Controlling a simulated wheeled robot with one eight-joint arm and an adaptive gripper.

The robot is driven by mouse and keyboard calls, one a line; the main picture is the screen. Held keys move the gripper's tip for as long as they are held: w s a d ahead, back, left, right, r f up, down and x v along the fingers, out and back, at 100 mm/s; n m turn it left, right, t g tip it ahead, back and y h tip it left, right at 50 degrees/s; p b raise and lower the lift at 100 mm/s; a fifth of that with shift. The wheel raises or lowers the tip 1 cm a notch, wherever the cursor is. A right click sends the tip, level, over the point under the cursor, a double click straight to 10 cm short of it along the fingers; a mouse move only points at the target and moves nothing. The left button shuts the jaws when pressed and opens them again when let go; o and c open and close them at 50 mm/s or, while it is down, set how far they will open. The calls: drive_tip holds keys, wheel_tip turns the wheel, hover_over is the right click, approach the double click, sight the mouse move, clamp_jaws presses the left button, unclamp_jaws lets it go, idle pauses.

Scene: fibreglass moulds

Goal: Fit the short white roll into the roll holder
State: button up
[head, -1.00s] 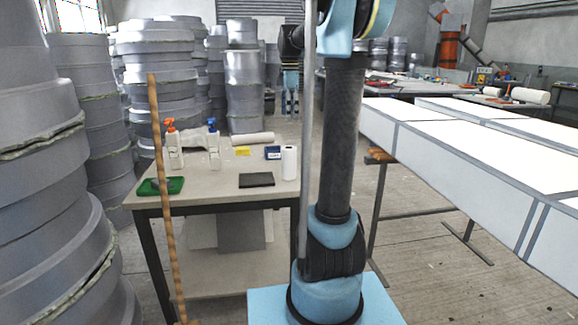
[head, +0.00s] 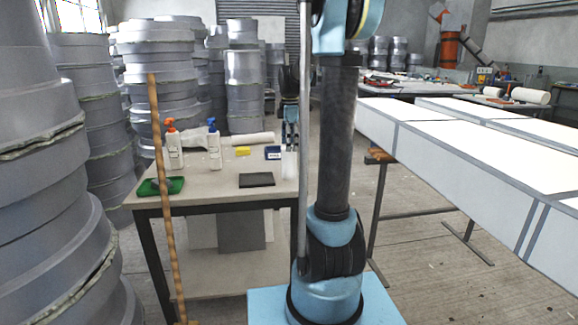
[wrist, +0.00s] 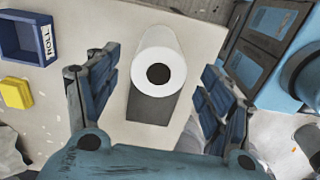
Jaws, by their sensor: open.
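The short white roll (head: 289,166) stands upright on the table near its right edge. In the wrist view I see the roll (wrist: 145,42) from above, with a dark hole in its end. My gripper (wrist: 158,88) is open, with one finger on each side of the roll and gaps on both sides. In the head view my gripper (head: 289,142) points down over the roll and hides its top. The roll holder, a dark blue box (wrist: 25,53) labelled ROLL, is at the wrist view's upper left. It also shows on the table (head: 272,153), just left of the roll.
A yellow block (head: 243,151), a dark flat pad (head: 257,180), a longer white roll (head: 253,139), two spray bottles (head: 214,150) and a green tray (head: 150,187) are on the table (head: 215,188). Stacked grey moulds stand at left; a long white panel is at right.

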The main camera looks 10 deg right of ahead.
sight(289, 154)
drive_tip(key=shift+w+a+f, duration=0.1)
drive_tip(key=shift+f, duration=2.5)
drive_tip(key=c, duration=1.3)
